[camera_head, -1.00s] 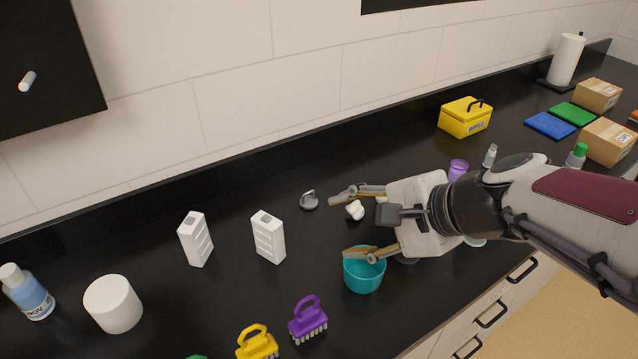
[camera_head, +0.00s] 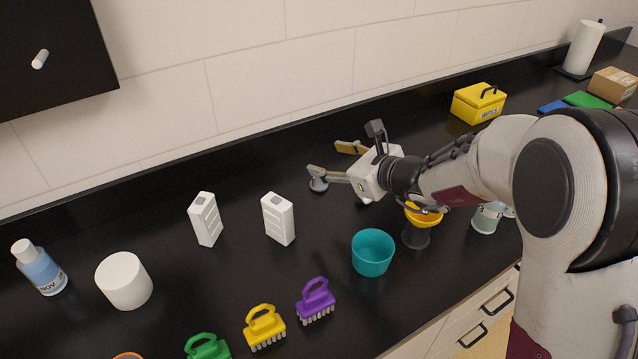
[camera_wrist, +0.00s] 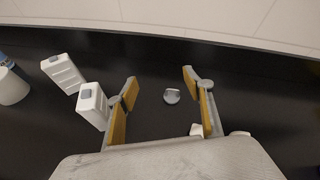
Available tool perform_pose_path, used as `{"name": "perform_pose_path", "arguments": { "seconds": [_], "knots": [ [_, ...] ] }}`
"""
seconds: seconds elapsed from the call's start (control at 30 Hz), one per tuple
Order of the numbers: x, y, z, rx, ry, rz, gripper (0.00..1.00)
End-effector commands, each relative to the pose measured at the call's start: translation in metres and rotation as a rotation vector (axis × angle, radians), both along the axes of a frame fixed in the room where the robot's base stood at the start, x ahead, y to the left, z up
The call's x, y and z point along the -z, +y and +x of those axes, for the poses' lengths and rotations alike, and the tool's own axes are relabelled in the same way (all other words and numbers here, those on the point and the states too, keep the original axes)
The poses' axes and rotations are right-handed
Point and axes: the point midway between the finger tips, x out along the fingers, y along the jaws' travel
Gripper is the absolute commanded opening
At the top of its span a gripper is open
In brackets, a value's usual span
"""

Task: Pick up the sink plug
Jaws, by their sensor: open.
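In the wrist view the sink plug (camera_wrist: 172,96) lies between and beyond my two fingers, touching neither. My gripper (camera_head: 331,159) is open and empty, above the counter close to the plug; one finger partly covers the plug in the head view. In the wrist view my gripper (camera_wrist: 160,85) shows its tan finger pads wide apart.
Two white boxes (camera_head: 278,218) (camera_head: 205,219) stand left of the plug. A teal cup (camera_head: 372,253), a yellow bowl-topped item (camera_head: 422,214) and brushes (camera_head: 316,300) are nearer the front. A yellow toolbox (camera_head: 478,103) stands at the back right. The wall runs behind the plug.

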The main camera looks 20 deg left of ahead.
Motion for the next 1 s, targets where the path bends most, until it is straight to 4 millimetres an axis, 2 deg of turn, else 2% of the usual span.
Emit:
{"name": "perform_pose_path", "arguments": {
  "seconds": [0.1,0.33,0.83,1.0],
  "knots": [
    [0.023,0.004,0.019,0.08,0.075,0.059,0.52],
    [0.049,0.006,0.04,0.182,0.158,0.131,0.52],
    [0.053,0.006,0.043,0.199,0.172,0.142,0.52],
    [0.064,0.006,0.043,0.198,0.174,0.142,0.52]
  ]
}}
